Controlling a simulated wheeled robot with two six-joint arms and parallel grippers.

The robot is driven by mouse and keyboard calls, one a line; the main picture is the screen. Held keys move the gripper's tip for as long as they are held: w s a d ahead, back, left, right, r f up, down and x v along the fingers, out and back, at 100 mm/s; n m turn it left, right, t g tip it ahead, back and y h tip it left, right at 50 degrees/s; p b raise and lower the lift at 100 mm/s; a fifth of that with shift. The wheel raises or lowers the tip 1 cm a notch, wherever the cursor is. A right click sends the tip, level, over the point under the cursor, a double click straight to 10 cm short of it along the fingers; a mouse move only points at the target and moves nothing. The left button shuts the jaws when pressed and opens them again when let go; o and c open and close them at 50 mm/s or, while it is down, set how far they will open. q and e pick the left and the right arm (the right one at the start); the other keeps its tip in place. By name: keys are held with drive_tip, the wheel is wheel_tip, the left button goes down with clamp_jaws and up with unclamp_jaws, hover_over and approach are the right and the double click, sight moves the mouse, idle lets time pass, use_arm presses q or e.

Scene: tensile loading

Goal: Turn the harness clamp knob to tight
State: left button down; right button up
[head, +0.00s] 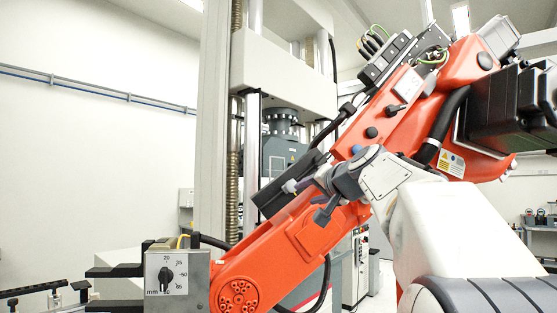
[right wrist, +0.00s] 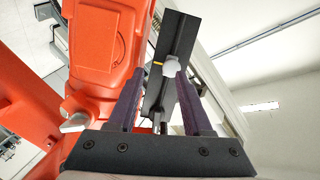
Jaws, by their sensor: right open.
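The harness clamp appears to be the dark angled bracket (head: 268,199) at the orange arm in the head view. In the right wrist view this black bracket (right wrist: 178,35) carries a yellow mark and a pale grey knob (right wrist: 172,69). My right gripper (head: 301,184) is open, its purple fingers pointing left towards the bracket. In the right wrist view the open gripper (right wrist: 159,82) has the knob between its fingers, near the tips. I cannot tell whether either finger touches it, nor read the knob's setting. My left gripper is not in view.
A large orange robot arm (head: 290,245) crosses the head view close beside my right gripper. A grey box with a dial (head: 190,272) stands at lower left. A tall testing frame (head: 275,75) rises behind. Free room shows at far left.

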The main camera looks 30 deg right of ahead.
sight(327, 158)
drive_tip(key=s+d+r+m+t+h+p, duration=0.1)
drive_tip(key=s+d+r+m+h, duration=0.2)
drive_tip(key=d+r, duration=0.5)
drive_tip(key=shift+n, duration=0.5)
drive_tip(key=p+x, duration=0.1)
drive_tip(key=x, duration=0.1)
drive_tip(key=r+p+x, duration=0.1)
drive_tip(key=p+x, duration=0.1)
drive_tip(key=x, duration=0.1)
drive_tip(key=p+x, duration=0.2)
drive_tip(key=shift+w+a+r, duration=0.25)
drive_tip(key=shift+w+r, duration=0.05)
drive_tip(key=shift+w, duration=0.05)
drive_tip(key=shift+w+d+f, duration=0.15)
drive_tip(key=shift+w+d, duration=0.05)
drive_tip(key=shift+w, duration=0.45)
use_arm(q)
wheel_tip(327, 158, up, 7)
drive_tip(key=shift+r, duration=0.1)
use_arm(e)
clamp_jaws()
